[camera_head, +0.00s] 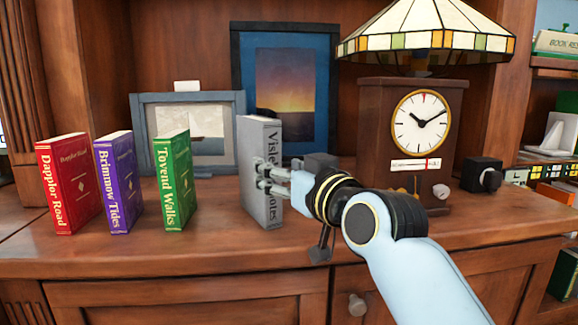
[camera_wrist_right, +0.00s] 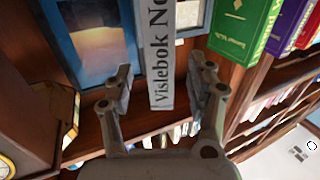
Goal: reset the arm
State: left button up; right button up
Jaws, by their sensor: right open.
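My right gripper (camera_head: 268,180) reaches in from the right at the grey book's spine. In the right wrist view it (camera_wrist_right: 162,88) is open, with one finger on each side of the spine and gaps between. The grey book (camera_head: 251,150), lettered "Vislebok Notes" in part, stands upright on the wooden desk top (camera_head: 150,245). It also shows in the right wrist view (camera_wrist_right: 161,55). The fingers cover part of its lettering in the head view. My left gripper is in neither view.
Red (camera_head: 68,185), purple (camera_head: 119,185) and green (camera_head: 172,180) books stand upright to the left. Picture frames (camera_head: 240,80) stand behind. A clock (camera_head: 372,115) under a stained-glass lampshade (camera_head: 430,25) stands right of the gripper. The front desk strip is mostly clear.

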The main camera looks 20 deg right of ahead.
jog(key=shift+s+d, duration=0.15)
jog(key=shift+s, duration=1.1)
